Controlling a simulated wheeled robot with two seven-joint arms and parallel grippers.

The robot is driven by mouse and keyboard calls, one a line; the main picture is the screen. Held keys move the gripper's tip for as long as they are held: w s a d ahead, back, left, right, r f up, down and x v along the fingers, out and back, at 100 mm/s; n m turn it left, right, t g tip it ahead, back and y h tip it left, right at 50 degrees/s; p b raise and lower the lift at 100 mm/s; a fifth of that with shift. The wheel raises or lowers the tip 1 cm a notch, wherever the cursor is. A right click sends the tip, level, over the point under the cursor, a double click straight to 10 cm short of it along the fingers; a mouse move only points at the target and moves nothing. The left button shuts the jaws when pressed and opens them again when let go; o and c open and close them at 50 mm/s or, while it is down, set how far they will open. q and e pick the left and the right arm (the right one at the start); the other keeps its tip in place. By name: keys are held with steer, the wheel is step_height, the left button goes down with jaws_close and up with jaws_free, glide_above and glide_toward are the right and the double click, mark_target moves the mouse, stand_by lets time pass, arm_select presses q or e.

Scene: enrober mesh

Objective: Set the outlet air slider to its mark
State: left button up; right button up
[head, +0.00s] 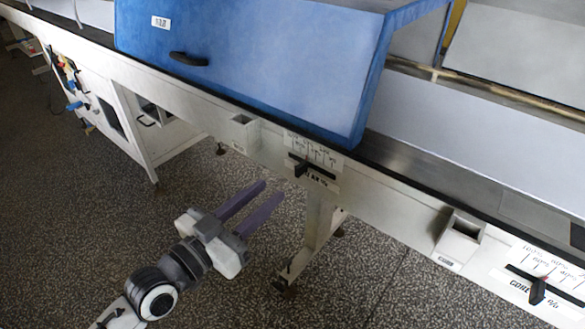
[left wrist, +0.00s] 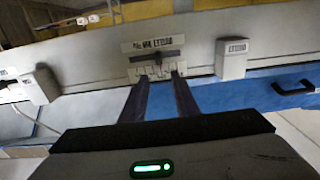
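The outlet air slider (head: 301,168) is on the front rail of the machine, under the right part of the blue hood. It has a white scale plate, a dark slot and a black knob; its label is only partly readable. In the left wrist view the slider's plate (left wrist: 156,60) appears upside down, just beyond the fingertips. My left gripper (head: 271,190) is open and empty, its two purple fingers apart and pointing at the slider from the lower left. The fingers look short of the knob, without visible contact. The exact mark is too small to tell. My right gripper is not in view.
A second slider (head: 538,290) with a red-marked knob is on the rail at the lower right. Small box-like holders (head: 243,133) and (head: 462,230) stick out from the rail. The blue hood (head: 270,60) overhangs above. The speckled floor in front is clear.

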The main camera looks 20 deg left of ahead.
mark_target(296, 170)
arm_select(q)
steer(key=x, duration=0.9)
steer(key=shift+w+d+f, duration=0.1)
steer(key=shift+w+f, duration=0.1)
jaws_close()
